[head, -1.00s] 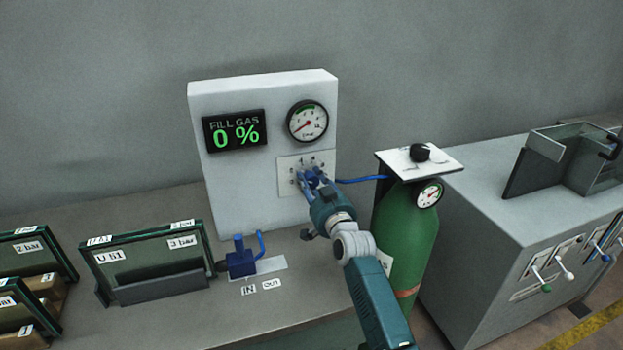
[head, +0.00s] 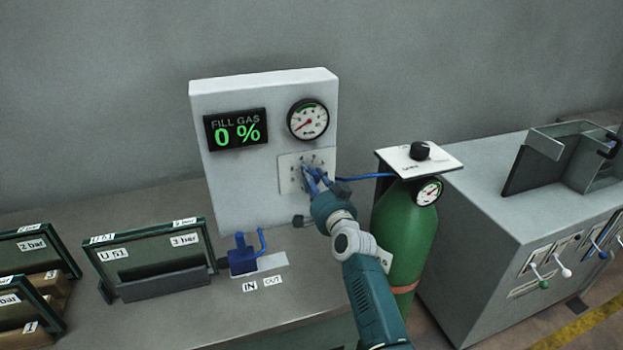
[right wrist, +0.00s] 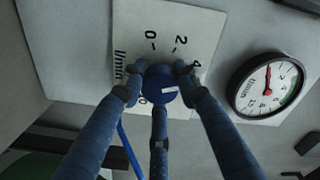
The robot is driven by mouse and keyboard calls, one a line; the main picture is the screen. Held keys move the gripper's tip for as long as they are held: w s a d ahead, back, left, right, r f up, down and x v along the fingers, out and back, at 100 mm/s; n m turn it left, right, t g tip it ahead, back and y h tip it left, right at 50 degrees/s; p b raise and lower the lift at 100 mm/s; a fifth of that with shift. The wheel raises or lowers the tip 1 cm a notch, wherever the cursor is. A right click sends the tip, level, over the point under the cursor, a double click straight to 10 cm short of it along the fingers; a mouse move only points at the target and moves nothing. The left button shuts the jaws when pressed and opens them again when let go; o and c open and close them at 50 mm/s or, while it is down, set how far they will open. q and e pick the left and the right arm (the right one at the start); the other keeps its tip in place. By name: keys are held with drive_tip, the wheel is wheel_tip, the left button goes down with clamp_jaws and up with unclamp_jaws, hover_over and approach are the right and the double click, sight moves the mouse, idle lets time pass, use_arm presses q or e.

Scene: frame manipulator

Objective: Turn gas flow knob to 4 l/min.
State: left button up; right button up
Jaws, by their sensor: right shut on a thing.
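The gas flow knob (right wrist: 163,82) is a round blue knob with a small white mark, on a pale scale plate (right wrist: 185,22) marked 0, 2, 4 and l/min. In the right wrist view the white mark faces the lower right of the knob. My right gripper (head: 311,173) has three blue fingers shut around the knob. The fingers hide part of the scale, so I cannot tell the set value. In the head view the plate (head: 288,182) sits on the front of a grey panel (head: 235,185). My left gripper is not in view.
A display (head: 236,130) reads FILL GAS 0 %. A round gauge (head: 308,120) sits above the scale plate. A green gas cylinder (head: 405,235) stands to the right, with a blue hose (head: 360,179) running to the panel. A blue valve (head: 242,258) is at lower left.

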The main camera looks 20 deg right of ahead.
drive_tip(key=shift+d+r, duration=0.35)
drive_tip(key=shift+r, duration=0.3)
drive_tip(key=o, duration=1.2)
drive_tip(key=shift+c, duration=0.2)
drive_tip(key=shift+d+f, duration=0.1)
drive_tip(key=shift+f, duration=0.3)
drive_tip(key=shift+s, duration=0.1)
drive_tip(key=s, duration=1.1)
drive_tip(key=shift+s+d, duration=0.15)
drive_tip(key=shift+s, duration=0.25)
